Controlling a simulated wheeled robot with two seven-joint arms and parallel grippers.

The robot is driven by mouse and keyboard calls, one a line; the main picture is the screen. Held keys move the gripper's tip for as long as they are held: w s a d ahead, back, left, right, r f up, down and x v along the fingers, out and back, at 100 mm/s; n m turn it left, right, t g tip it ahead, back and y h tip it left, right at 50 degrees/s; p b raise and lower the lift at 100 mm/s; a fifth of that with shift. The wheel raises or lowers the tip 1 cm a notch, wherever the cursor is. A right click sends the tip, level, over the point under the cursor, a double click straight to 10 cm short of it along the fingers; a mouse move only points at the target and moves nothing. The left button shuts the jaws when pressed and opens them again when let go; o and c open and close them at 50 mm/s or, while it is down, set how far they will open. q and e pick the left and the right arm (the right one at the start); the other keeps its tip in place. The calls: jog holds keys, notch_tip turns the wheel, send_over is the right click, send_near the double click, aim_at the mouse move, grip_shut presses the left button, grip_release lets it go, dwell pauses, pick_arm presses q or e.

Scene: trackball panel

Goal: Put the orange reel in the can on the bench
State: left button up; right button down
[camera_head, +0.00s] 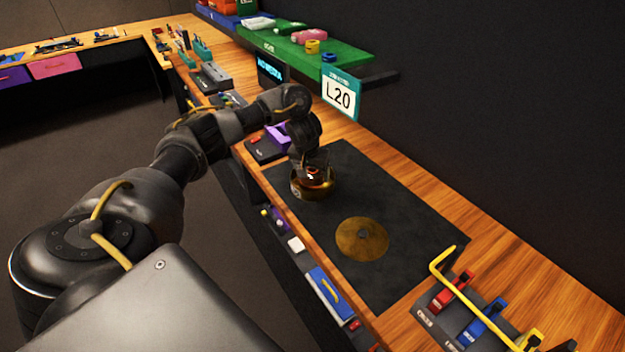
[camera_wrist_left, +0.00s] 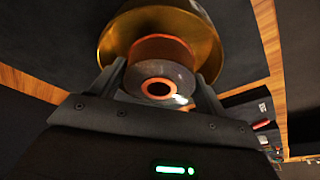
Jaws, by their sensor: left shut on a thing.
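The brass-coloured can (camera_head: 312,188) stands on the dark mat on the bench. The orange reel (camera_wrist_left: 160,82) is between the fingers of my left gripper (camera_wrist_left: 160,92) in the left wrist view. My left gripper is shut on it, at the can's mouth in the head view (camera_head: 312,172). The can's golden rim (camera_wrist_left: 112,42) curves around the far side of the reel. I cannot tell how deep the reel sits in the can. Only a little of the reel shows in the head view. My right gripper is not in view.
A flat brass disc (camera_head: 362,239) lies on the dark mat (camera_head: 400,215). A rack with red, blue and yellow clips and a yellow bar (camera_head: 440,262) stands at the lower right. A purple item (camera_head: 277,136) is behind my gripper. A green shelf (camera_head: 310,45) and the L20 sign (camera_head: 341,95) are along the wall.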

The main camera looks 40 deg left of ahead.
pick_arm(q)
jog(key=shift+s+x, duration=0.2)
jog(key=shift+x, duration=1)
jog(key=shift+d, duration=0.2)
jog(key=shift+s, duration=0.1)
jog(key=o, duration=0.8)
jog(key=shift+f, duration=0.15)
jog(key=p+v, duration=0.4)
jog(key=v, duration=0.8)
jog(key=shift+p, duration=0.35)
